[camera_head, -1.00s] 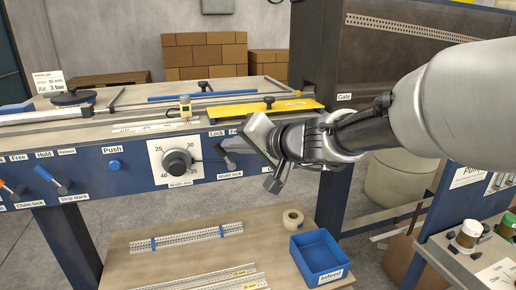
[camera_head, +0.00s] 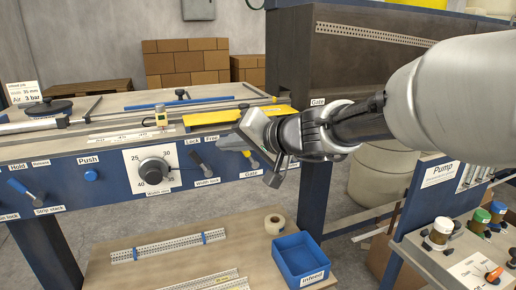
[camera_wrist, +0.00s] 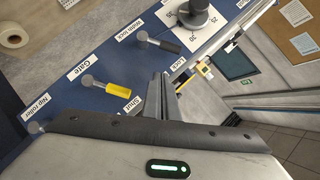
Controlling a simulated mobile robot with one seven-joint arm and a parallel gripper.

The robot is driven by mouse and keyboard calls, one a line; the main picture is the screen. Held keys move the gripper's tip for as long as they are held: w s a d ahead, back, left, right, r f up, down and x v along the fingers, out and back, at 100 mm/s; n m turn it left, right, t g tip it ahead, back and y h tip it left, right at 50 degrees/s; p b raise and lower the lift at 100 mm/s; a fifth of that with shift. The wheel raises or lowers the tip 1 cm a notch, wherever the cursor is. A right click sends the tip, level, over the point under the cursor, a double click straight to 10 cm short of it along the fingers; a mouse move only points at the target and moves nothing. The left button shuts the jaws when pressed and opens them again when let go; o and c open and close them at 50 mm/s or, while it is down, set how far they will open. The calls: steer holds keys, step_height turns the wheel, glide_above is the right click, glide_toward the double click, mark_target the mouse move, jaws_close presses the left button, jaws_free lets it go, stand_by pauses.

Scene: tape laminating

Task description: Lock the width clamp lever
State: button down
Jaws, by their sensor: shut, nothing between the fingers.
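The width lock lever (camera_head: 200,163) is on the blue front panel, its dark handle tilted up and left toward the "Lock" label. It also shows in the wrist view (camera_wrist: 160,43), with its pivot and dark handle clear of my fingers. My gripper (camera_head: 232,143) is shut and empty, to the right of the lever and apart from it, in front of the panel near the "Free" label. In the wrist view my gripper's fingers (camera_wrist: 160,97) are together, beside the yellow-handled gate lever (camera_wrist: 118,88). My gripper hides part of the gate lever in the head view.
The width dial (camera_head: 153,170) is left of the lever. A yellow bar (camera_head: 240,115) lies on the bench above. A blue infeed bin (camera_head: 300,258) and a tape roll (camera_head: 274,223) are on the lower shelf. The pump table (camera_head: 455,255) stands at the right.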

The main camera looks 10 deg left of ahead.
steer(key=v, duration=0.8)
steer(key=shift+d, duration=0.3)
steer(key=shift+f, duration=0.15)
